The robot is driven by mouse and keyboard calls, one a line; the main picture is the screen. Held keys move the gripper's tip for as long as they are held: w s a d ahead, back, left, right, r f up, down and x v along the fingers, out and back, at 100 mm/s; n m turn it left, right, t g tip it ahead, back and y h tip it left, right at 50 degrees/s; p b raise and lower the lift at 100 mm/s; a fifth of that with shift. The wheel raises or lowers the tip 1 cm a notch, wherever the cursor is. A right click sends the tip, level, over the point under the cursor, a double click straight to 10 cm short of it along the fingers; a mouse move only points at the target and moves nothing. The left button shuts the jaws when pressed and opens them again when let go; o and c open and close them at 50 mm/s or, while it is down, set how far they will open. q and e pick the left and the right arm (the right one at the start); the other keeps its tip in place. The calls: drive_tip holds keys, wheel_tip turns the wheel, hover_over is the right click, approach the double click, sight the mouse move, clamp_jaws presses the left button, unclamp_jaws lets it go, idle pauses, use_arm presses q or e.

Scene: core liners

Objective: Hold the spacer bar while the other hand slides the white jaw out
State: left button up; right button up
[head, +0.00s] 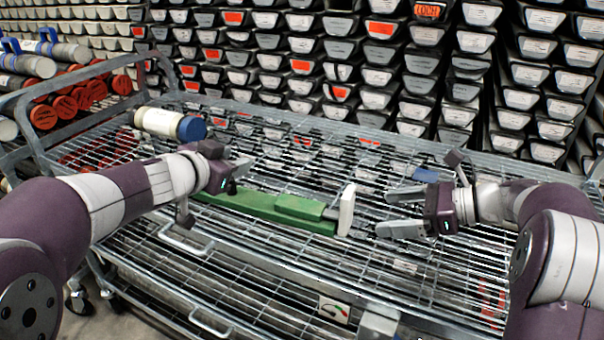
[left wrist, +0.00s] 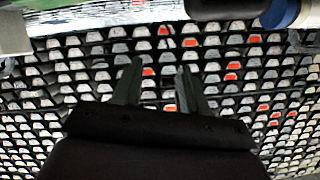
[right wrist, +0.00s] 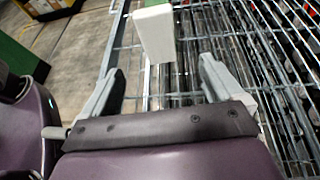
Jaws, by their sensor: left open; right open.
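The green spacer bar (head: 265,207) lies on the wire shelf of the cart in the head view. The upright white jaw (head: 347,210) stands at its right end, with a short grey piece between them. My left gripper (head: 243,173) is open above and behind the bar's left part, apart from it. My right gripper (head: 383,213) is open to the right of the white jaw, its fingers pointing at it. In the right wrist view the white jaw (right wrist: 154,35) is ahead of and between the open fingertips (right wrist: 160,68), not touching them.
A white cylinder with a blue cap (head: 170,124) lies at the cart's back left. A small blue object (head: 424,175) lies behind my right gripper. Stacked core liners (head: 330,70) fill the background. Open wire shelf (head: 330,275) lies in front of the bar.

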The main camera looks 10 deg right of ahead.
sight(334, 219)
drive_tip(key=x, duration=1.2)
drive_tip(key=shift+w+a+f, duration=0.1)
drive_tip(key=shift+a, duration=0.25)
use_arm(q)
drive_tip(key=s+d+r+m+g+h, duration=0.1)
drive_tip(key=s+d+m+g+h, duration=0.2)
drive_tip(key=s+d+m+g, duration=0.3)
drive_tip(key=s+d+g, duration=0.2)
drive_tip(key=d+g, duration=0.2)
drive_tip(key=d, duration=0.2)
drive_tip(key=shift+r+m, duration=0.2)
drive_tip(key=shift+m, duration=0.1)
drive_tip(key=shift+s+d, duration=0.1)
drive_tip(key=shift+s, duration=0.05)
use_arm(e)
drive_tip(key=shift+c, duration=0.3)
drive_tip(key=c, duration=1.5)
drive_tip(key=shift+o, duration=0.2)
